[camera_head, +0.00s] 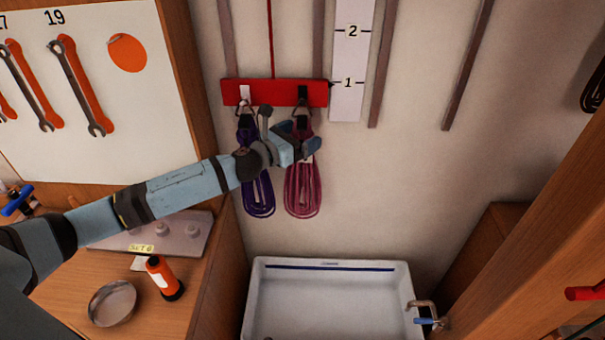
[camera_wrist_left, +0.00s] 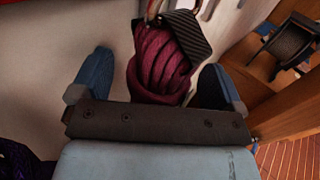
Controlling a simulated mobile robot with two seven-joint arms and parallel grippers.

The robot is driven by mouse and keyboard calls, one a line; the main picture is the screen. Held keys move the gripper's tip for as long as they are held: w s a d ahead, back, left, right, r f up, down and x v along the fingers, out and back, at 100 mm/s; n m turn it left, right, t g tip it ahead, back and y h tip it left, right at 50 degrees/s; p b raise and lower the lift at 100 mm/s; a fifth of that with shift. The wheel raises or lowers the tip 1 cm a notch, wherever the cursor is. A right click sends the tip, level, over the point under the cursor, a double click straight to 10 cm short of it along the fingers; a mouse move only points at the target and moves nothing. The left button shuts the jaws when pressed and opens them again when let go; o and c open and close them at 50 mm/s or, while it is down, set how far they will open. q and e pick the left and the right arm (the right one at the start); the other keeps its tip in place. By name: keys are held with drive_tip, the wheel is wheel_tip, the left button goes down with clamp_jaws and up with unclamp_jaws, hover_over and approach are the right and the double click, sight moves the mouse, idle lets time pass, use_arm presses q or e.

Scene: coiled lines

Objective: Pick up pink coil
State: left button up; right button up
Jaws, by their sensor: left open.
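The pink coil (camera_head: 303,190) hangs from the right hook of a red rail (camera_head: 275,93) on the wall. A purple coil (camera_head: 259,195) hangs from the left hook beside it. My left gripper (camera_head: 310,143) is at the upper part of the pink coil and hides some of it. In the left wrist view the pink coil (camera_wrist_left: 158,65) lies between the two blue fingers of my left gripper (camera_wrist_left: 153,85), which stand apart on either side of it. A dark strap covers the coil's top there. My right gripper is not in view.
A white basin (camera_head: 330,268) stands below the coils. A wooden bench at left holds an orange bottle (camera_head: 164,279) and a metal bowl (camera_head: 112,303).

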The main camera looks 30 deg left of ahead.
use_arm(q)
drive_tip(key=shift+w+d, duration=0.15)
drive_tip(key=shift+w, duration=0.3)
drive_tip(key=shift+s, duration=0.1)
drive_tip(key=shift+c, duration=0.2)
drive_tip(key=c, duration=1.4)
clamp_jaws()
drive_tip(key=shift+r, duration=0.2)
